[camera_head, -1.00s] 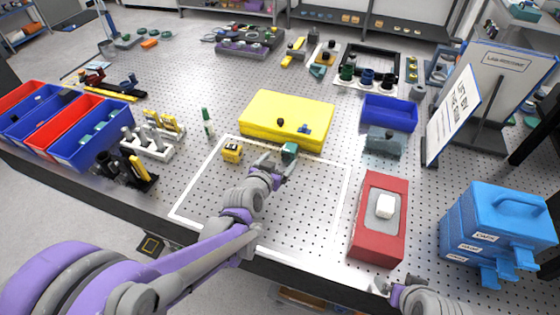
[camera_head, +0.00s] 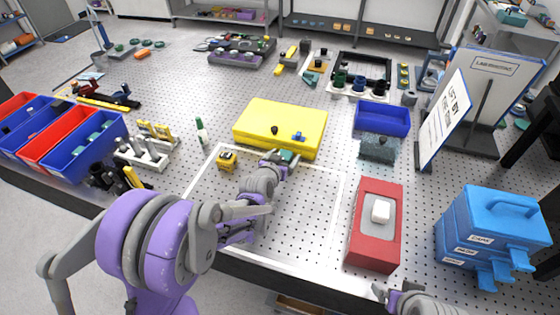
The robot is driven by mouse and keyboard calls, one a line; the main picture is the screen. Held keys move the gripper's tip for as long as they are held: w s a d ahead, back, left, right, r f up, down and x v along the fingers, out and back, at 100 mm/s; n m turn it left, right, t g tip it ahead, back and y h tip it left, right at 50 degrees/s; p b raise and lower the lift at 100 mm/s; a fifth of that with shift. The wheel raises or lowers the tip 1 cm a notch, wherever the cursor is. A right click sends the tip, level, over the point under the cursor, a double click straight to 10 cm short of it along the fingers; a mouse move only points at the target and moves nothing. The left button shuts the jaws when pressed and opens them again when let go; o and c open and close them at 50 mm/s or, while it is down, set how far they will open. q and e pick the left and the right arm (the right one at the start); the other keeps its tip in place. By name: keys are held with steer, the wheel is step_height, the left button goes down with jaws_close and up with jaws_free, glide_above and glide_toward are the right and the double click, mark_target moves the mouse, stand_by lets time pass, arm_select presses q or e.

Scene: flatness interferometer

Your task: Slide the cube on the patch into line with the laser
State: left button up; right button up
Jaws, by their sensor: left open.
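A white-outlined patch (camera_head: 307,232) lies on the perforated table. A small teal cube (camera_head: 287,154) is at its back edge, partly hidden by my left gripper (camera_head: 281,160). That gripper is open, with its fingers at the cube; I cannot tell whether they touch it. A small yellow block with a dark face (camera_head: 227,160), possibly the laser, stands to the left near the patch's back left corner. My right gripper (camera_head: 392,293) is partly in view at the bottom edge, beyond the red box, and its opening is unclear.
A yellow case (camera_head: 281,119) lies just behind the patch. A red box (camera_head: 366,244) with a white block (camera_head: 381,211) on its grey pad stands to the right. A blue drawer box (camera_head: 492,222) is farther right. The middle of the patch is clear apart from my arm.

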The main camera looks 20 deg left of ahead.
arm_select(q)
steer(key=shift+w+f, duration=0.15)
steer(key=shift+w, duration=0.2)
jaws_close()
stand_by(0.3)
